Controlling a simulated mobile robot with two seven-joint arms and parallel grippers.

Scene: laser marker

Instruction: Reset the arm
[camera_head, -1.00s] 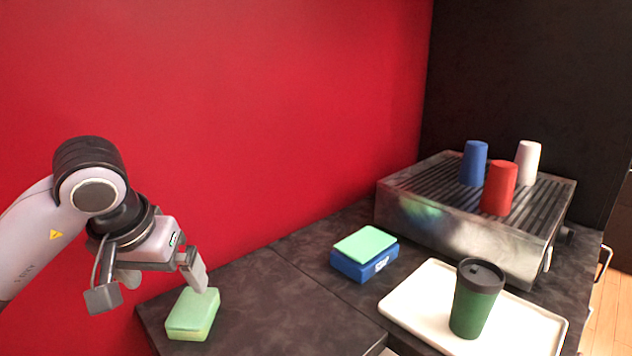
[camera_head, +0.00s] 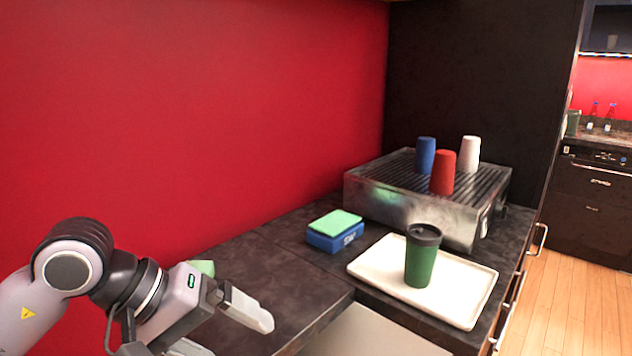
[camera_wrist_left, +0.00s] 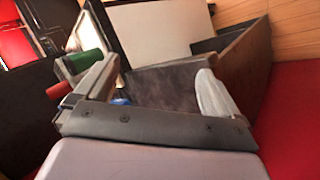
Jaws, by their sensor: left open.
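My left gripper (camera_head: 228,333) is at the lower left in the head view, at the near end of the dark counter. Its jaws are open, and I see nothing held between them. In the left wrist view the two fingers (camera_wrist_left: 155,88) stand apart, with dark surface between them. A green sponge-like block (camera_head: 205,267) shows only a small part behind the left wrist; the arm hides the rest. My right gripper is in neither view.
A blue box with a green top (camera_head: 335,231) lies on the counter (camera_head: 281,268). A white tray (camera_head: 464,304) holds a green lidded cup (camera_head: 421,262). Blue (camera_head: 425,156), red (camera_head: 442,173) and white (camera_head: 469,153) cups stand on a metal machine (camera_head: 398,205). Bare counter lies left of the tray.

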